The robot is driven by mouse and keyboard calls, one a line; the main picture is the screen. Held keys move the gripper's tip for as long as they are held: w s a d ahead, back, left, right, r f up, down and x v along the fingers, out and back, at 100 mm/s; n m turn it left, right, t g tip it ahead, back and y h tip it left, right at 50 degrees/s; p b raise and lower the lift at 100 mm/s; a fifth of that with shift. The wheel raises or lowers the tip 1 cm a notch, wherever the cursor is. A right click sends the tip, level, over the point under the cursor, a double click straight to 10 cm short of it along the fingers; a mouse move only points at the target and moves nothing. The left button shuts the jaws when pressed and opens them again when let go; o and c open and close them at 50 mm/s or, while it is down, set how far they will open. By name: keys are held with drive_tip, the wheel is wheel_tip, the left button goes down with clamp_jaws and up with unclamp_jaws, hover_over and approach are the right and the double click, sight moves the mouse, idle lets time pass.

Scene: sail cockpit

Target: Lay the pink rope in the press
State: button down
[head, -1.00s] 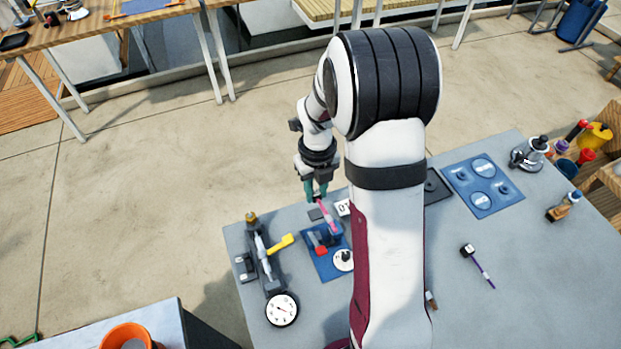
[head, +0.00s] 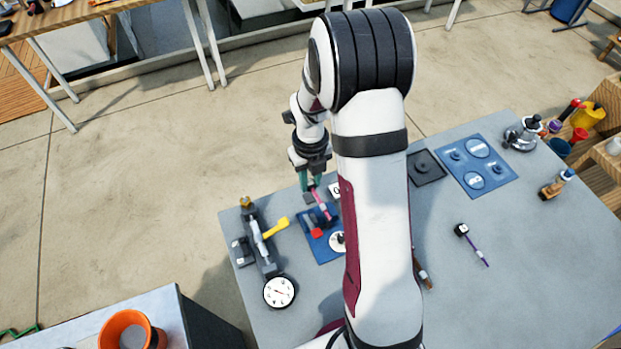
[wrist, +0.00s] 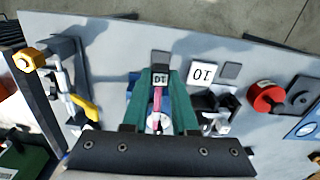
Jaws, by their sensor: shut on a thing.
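My gripper (head: 309,188) has green fingers and is shut on the pink rope (head: 325,209), above the far-left part of the grey table. In the wrist view the rope (wrist: 157,98) runs between the fingers, with a small dark block with white marks (wrist: 160,81) at its far end. A blue base (head: 323,251) with a red part (head: 315,231) and a white disc lies just below. To its left is a grey fixture (head: 261,244) with a yellow lever (head: 276,228). I cannot tell which of these is the press, nor whether the rope touches anything.
A round dial (head: 279,292) sits at the near end of the grey fixture. A blue panel (head: 490,181) and a dark square plate (head: 427,167) lie to the right. A purple-handled tool (head: 473,245) lies on the table, with clear surface around it. My arm hides the table's middle.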

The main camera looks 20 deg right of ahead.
drive_tip(key=shift+f, duration=1.95)
idle(0.4)
drive_tip(key=shift+c, duration=1.1)
unclamp_jaws()
drive_tip(key=shift+r, duration=3.55)
